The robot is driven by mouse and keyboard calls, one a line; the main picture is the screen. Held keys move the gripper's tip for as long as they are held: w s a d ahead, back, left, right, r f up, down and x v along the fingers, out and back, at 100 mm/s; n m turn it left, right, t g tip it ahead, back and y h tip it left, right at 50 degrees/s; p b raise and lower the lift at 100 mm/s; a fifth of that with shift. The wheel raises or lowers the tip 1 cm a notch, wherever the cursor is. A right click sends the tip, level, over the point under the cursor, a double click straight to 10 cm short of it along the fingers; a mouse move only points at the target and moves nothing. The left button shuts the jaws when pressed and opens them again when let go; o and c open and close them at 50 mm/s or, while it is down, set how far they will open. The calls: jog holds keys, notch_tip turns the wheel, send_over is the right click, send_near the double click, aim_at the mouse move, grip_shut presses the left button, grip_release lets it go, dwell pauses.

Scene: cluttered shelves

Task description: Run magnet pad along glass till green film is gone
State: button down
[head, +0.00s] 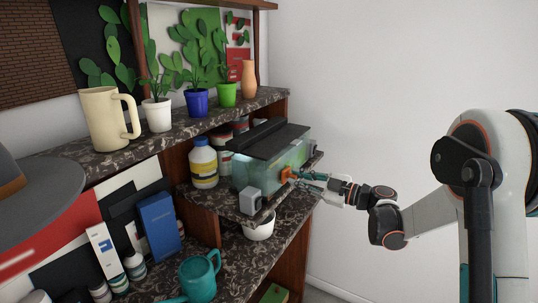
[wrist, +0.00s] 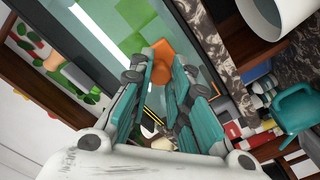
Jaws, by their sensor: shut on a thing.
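The glass tank (head: 262,172) with a black lid stands on a small stone-topped ledge in the head view. My gripper (head: 298,175) is shut on the orange magnet pad (head: 287,174) at the tank's front glass. In the wrist view, the teal fingers of my gripper (wrist: 163,78) hold the orange pad (wrist: 163,55) against or very near the glass; exact contact is hard to tell. Bright green film patches (wrist: 130,45) show on the glass beside and beyond the pad. My fingers hide part of the glass.
A grey box (head: 251,201) stands at the tank's near end. A yellow-labelled bottle (head: 203,165) is left of the tank. The space right of the tank is open.

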jog(key=shift+w+d, duration=0.45)
jog(key=shift+w, duration=0.35)
jog(key=shift+w+d, duration=0.5)
jog(key=shift+w, duration=0.35)
jog(key=shift+w+d, duration=0.45)
jog(key=shift+w, duration=0.35)
jog(key=shift+w+d, duration=0.5)
jog(key=shift+w, duration=0.35)
jog(key=shift+w+d, duration=0.5)
jog(key=shift+w, duration=0.4)
jog(key=shift+w+d, duration=0.5)
jog(key=shift+w, duration=0.35)
jog(key=shift+w+d, duration=0.45)
jog(key=shift+w, duration=0.35)
jog(key=shift+w+d, duration=0.5)
jog(key=shift+w, duration=0.35)
jog(key=shift+w+d, duration=0.45)
jog(key=shift+w, duration=0.35)
jog(key=shift+w+d, duration=0.1)
jog(key=shift+w, duration=0.15)
